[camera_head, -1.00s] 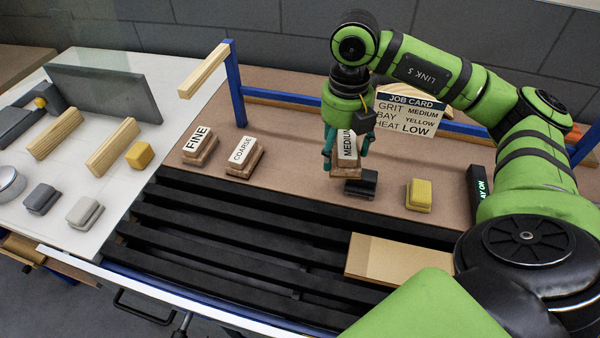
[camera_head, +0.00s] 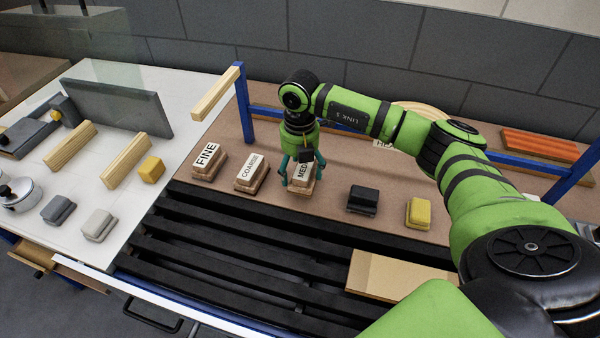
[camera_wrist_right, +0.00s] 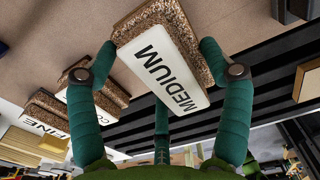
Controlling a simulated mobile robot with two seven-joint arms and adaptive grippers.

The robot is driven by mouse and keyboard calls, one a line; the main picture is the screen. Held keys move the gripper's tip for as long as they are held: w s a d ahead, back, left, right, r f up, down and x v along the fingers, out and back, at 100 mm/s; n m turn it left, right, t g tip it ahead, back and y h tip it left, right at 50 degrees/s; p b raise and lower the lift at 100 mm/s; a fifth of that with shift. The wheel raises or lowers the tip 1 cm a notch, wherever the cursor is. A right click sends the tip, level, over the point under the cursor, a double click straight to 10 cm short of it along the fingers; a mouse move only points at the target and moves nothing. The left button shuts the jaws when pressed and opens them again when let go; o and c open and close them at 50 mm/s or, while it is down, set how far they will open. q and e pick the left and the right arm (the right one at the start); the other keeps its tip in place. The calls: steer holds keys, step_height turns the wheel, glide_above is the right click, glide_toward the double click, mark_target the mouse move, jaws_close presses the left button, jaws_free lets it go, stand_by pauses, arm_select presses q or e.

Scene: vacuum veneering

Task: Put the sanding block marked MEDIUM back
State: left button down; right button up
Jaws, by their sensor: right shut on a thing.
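The sanding block marked MEDIUM (camera_head: 304,174) is in my right gripper (camera_head: 301,172), upright, just right of the COARSE block on the brown board. I cannot tell whether its underside touches the board. In the right wrist view the block (camera_wrist_right: 165,70) shows its white label and cork-brown body between the green fingers (camera_wrist_right: 163,85), which are shut on it. The block marked COARSE (camera_head: 251,173) and the block marked FINE (camera_head: 208,161) stand in a row to its left. My left gripper is not in view.
A black block (camera_head: 362,199) and a yellow block (camera_head: 418,213) stand to the right on the brown board (camera_head: 330,205). Black slats (camera_head: 240,235) run in front, with a tan panel (camera_head: 395,275) on them. A blue post (camera_head: 243,105) rises behind COARSE.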

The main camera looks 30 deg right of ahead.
step_height(320, 180, down, 2)
steer(key=shift+f+p, duration=0.2)
steer(key=shift+p, duration=0.25)
steer(key=shift+f, duration=0.3)
steer(key=shift+f, duration=0.2)
steer(key=o, duration=1.1)
steer(key=shift+r, duration=0.1)
